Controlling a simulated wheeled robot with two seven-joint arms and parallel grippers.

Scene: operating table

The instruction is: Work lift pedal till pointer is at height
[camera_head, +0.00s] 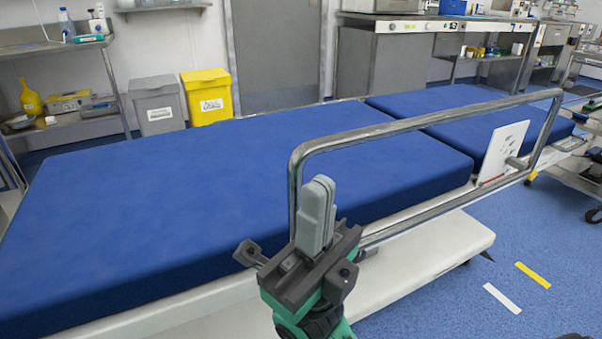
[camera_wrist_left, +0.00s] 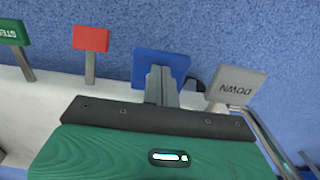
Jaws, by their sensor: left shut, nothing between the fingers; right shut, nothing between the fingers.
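In the left wrist view a row of foot pedals shows: a green one (camera_wrist_left: 12,32) lettered "STE", a red one (camera_wrist_left: 91,38), a blue one (camera_wrist_left: 146,60) and a grey one (camera_wrist_left: 238,84) marked "DOWN". My left gripper (camera_wrist_left: 161,72) is shut and empty, its fingertips over the blue pedal; any lettering there is hidden, and I cannot tell whether they touch. In the head view a white card (camera_head: 503,148) with small marks and a red line low down hangs at the side rail; no pointer can be made out clearly. My right gripper (camera_head: 317,200) is shut and empty, upright beside the rail.
The blue-padded operating table (camera_head: 170,190) fills the head view. Its metal side rail (camera_head: 420,124) runs close by my right gripper. A grey bin (camera_head: 157,108) and a yellow bin (camera_head: 208,98) stand behind. Blue floor at right is open, with yellow and white strips.

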